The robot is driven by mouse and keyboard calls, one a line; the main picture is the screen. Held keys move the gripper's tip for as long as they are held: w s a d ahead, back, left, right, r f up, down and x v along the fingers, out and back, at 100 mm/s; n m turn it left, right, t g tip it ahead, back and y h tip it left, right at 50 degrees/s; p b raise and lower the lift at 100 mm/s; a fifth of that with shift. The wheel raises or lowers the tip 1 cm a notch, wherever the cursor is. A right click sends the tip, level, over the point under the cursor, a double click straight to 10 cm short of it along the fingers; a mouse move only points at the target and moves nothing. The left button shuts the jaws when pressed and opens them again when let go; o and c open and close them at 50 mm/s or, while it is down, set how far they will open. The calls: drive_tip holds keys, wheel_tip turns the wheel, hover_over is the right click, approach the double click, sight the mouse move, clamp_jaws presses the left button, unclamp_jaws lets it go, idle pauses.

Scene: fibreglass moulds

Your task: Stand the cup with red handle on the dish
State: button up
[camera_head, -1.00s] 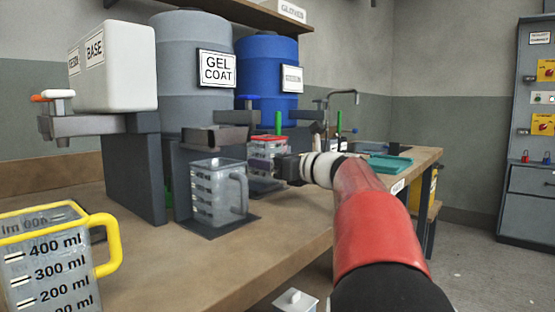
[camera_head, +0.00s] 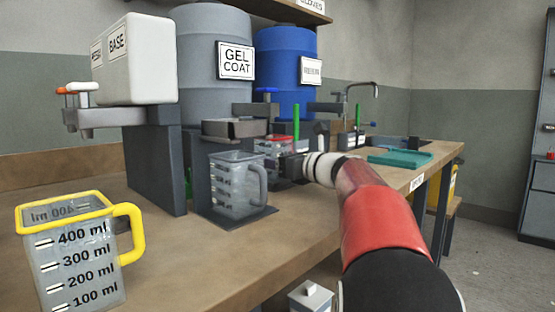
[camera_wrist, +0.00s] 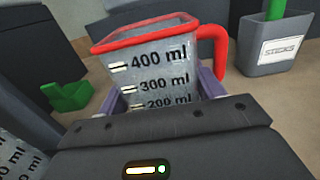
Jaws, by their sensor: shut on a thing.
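The cup with red handle (camera_wrist: 150,75) is clear with black millilitre marks and a red rim. In the wrist view it stands between the purple fingers of my gripper (camera_wrist: 165,98), which is shut on it. In the head view the cup (camera_head: 272,145) shows small behind the grey-handled cup, with my gripper (camera_head: 289,166) at its right side; its base is hidden. A shallow teal tray (camera_head: 400,158), which may be the dish, lies farther right on the bench, beyond my arm.
A grey-handled cup (camera_head: 236,187) stands on a dark base left of my gripper. A yellow-handled cup (camera_head: 75,250) is at the front left. Grey and blue barrels stand behind. A labelled grey holder (camera_wrist: 272,48) is right of the held cup.

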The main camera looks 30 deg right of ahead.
drive_tip(key=shift+f, duration=0.35)
idle(0.5)
drive_tip(key=o, duration=1.1)
drive_tip(key=shift+c, duration=0.2)
